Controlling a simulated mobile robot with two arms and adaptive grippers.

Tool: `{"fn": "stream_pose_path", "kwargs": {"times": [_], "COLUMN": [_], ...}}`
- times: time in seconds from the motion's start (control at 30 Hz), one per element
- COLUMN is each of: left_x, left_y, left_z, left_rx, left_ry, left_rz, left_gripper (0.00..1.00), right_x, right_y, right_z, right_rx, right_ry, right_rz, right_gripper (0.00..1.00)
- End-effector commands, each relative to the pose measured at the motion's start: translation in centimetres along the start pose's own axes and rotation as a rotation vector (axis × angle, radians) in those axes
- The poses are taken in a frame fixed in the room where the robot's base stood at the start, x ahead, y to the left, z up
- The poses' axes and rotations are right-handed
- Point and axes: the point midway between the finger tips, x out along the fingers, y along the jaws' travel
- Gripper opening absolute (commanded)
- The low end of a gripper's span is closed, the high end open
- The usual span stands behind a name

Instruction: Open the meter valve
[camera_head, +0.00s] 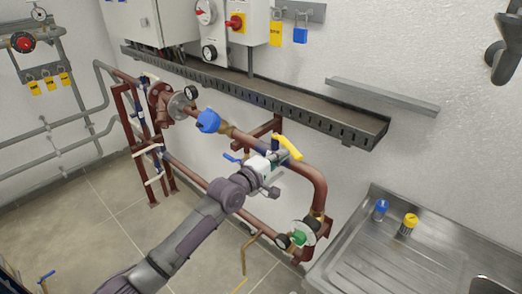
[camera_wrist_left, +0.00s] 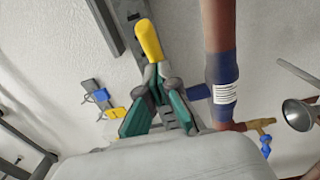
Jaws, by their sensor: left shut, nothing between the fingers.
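A yellow lever handle (camera_head: 289,147) stands on the copper-brown pipe, past a round blue meter (camera_head: 208,121). It looks like the meter valve's handle. My left gripper (camera_head: 273,163) is right at the handle's lower side, shut, with nothing between the fingers. In the left wrist view the yellow handle (camera_wrist_left: 148,40) points up just beyond the fingertips of my gripper (camera_wrist_left: 160,88). I cannot tell whether they touch. The valve body is mostly hidden behind the gripper. My right gripper is not in view.
The brown pipe (camera_wrist_left: 220,45) with a blue band runs close beside the gripper in the wrist view. A cable tray (camera_head: 270,97) and control boxes are on the wall above. A metal sink (camera_head: 360,245) with blue and yellow caps is at the right.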

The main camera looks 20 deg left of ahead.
Motion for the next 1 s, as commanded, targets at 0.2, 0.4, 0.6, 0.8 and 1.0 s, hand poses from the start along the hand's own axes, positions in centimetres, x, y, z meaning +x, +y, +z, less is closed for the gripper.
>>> {"fn": "stream_pose_path", "kwargs": {"times": [0.2,0.4,0.6,0.8,1.0], "left_x": [2.0,3.5,4.4,4.9,5.0], "left_y": [0.1,0.1,0.0,0.1,0.1], "left_z": [1.8,2.6,2.9,3.1,3.1], "left_rx": [-0.004,-0.002,-0.001,0.000,0.000], "left_ry": [-0.004,-0.005,-0.003,-0.003,-0.003], "left_rz": [0.004,0.003,0.001,0.002,0.002], "left_gripper": [0.00,0.00,0.00,0.00,0.00], "right_x": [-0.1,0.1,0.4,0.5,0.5], "right_y": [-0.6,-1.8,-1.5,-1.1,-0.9], "right_z": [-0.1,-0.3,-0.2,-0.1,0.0], "right_rx": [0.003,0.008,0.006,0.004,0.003], "right_ry": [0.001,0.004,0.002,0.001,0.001], "right_rz": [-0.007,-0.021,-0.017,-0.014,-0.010], "right_gripper": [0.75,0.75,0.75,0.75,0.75]}}
